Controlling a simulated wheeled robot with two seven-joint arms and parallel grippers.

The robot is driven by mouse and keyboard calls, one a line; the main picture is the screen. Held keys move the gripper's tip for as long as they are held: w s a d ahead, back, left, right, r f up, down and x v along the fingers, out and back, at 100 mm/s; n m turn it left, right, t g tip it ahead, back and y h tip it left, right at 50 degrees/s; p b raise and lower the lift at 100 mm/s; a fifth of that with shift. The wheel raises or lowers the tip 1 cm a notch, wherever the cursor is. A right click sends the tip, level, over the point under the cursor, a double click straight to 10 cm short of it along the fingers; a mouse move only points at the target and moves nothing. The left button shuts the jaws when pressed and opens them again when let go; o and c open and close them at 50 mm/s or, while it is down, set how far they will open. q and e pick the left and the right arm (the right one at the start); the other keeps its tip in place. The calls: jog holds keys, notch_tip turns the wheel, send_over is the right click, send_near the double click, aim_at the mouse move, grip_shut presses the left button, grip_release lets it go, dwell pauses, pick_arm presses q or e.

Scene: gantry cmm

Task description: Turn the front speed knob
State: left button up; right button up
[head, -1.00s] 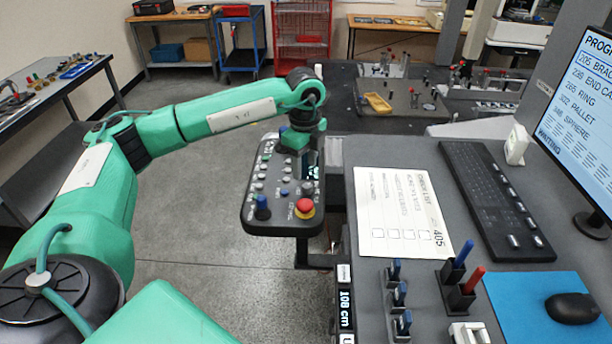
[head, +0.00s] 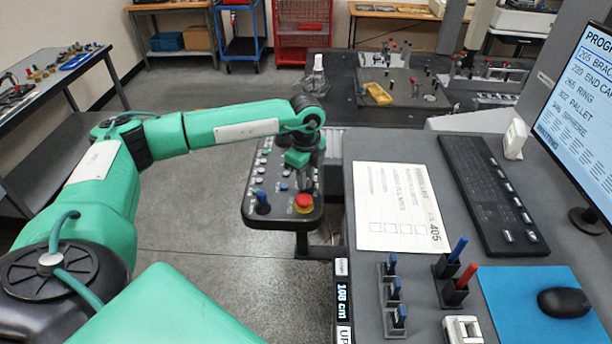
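The dark control panel (head: 283,215) is left of the desk. My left gripper (head: 305,182) points down over the right part of the panel, just behind the red stop. The gripper and wrist cover that part, including the panel's display and any speed knob there. I cannot tell whether the fingers are open or shut, or whether they touch a knob. My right gripper is not in view.
The desk to the right holds a paper sheet (head: 400,207), a keyboard (head: 490,195), a mouse (head: 565,302), a monitor (head: 585,110) and pen holders (head: 452,290). A dark granite table (head: 345,100) with fixtures stands behind. Open floor lies left of the panel.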

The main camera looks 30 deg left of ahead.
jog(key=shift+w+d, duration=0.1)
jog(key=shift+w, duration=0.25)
